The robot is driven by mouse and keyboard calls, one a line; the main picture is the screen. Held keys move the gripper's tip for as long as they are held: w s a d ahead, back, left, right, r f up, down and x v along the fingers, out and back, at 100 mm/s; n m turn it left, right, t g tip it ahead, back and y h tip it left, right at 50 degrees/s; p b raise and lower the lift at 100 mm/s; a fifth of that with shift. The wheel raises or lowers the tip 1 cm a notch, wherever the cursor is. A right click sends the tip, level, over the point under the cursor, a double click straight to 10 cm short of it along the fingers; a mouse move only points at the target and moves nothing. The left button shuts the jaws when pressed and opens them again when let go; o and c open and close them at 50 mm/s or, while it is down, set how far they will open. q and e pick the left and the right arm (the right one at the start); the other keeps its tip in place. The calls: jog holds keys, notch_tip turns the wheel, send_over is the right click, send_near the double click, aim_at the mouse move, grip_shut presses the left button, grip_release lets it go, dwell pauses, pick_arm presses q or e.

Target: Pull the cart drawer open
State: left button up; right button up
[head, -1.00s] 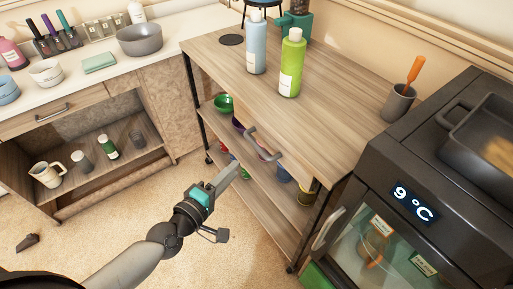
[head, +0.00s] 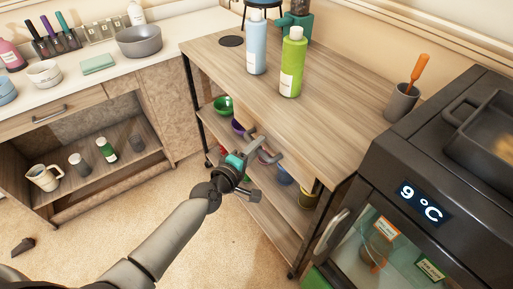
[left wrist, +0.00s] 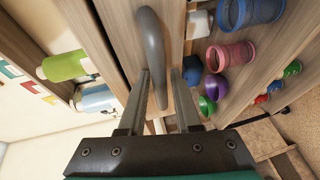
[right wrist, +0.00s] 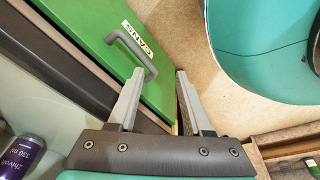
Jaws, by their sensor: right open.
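The wooden cart (head: 335,120) stands in the middle of the head view. A grey curved handle (head: 270,153) is on its drawer front, below the top. The drawer appears flush with the cart. My left gripper (head: 254,147) is at the handle. In the left wrist view my left gripper (left wrist: 161,75) is open, and the grey handle (left wrist: 151,45) runs down toward the gap between its fingers; I cannot tell whether they touch it. My right gripper (right wrist: 156,75) is open and empty in the right wrist view, close to another handle (right wrist: 130,45) on a green front labelled CANS.
A light blue bottle (head: 256,45) and a green bottle (head: 291,65) stand on the cart top. Coloured cups and bowls sit on its shelves. A dark appliance (head: 400,160) stands right of the cart. A counter (head: 100,85) is at the left. The floor before the cart is clear.

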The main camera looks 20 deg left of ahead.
pick_arm(q)
grip_shut()
dwell(1.4)
